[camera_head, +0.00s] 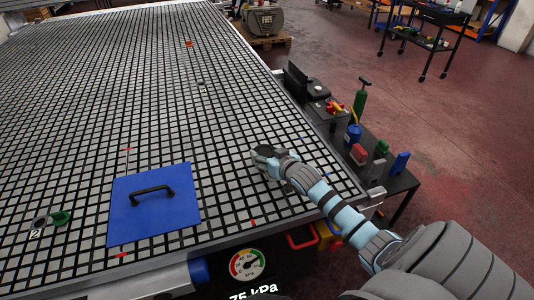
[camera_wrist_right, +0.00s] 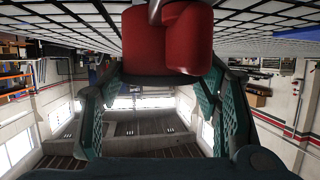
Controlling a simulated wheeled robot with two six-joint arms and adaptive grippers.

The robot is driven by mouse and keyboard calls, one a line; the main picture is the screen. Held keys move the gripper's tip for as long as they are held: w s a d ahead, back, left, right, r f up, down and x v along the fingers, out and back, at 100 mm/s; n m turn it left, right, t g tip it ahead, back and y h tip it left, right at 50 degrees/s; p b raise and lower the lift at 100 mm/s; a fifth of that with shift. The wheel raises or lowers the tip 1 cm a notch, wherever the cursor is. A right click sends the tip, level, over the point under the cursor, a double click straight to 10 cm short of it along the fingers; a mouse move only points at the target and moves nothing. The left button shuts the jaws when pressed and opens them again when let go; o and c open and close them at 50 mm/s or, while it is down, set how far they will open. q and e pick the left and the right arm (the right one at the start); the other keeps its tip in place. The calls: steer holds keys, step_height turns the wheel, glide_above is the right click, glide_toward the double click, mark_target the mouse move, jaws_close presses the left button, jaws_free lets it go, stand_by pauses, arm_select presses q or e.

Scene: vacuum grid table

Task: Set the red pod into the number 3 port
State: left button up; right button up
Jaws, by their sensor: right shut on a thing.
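My right gripper (camera_head: 263,158) is low over the right side of the grid table (camera_head: 226,216). In the right wrist view its two teal-padded fingers (camera_wrist_right: 163,68) are shut on the red pod (camera_wrist_right: 152,38), a rounded red body close to the grid surface. The head view does not clearly show the pod, as the gripper covers it. A port marked 2 (camera_head: 39,223) is at the left front with a green piece (camera_head: 60,217) beside it. I cannot make out a number 3 label; the area under my gripper is hidden. My left gripper is not in view.
A blue plate (camera_head: 175,210) with a black handle lies left of my gripper. A dark side shelf (camera_head: 400,183) at the right holds red, green and blue pieces and bottles. A pressure gauge (camera_head: 247,264) is at the front edge. Much of the grid is clear.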

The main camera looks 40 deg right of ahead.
steer(key=shift+f, duration=0.2)
stand_by(0.5)
steer(key=shift+f, duration=0.2)
steer(key=shift+f, duration=0.25)
stand_by(0.5)
steer(key=o, duration=1.5)
steer(key=v, duration=1.2)
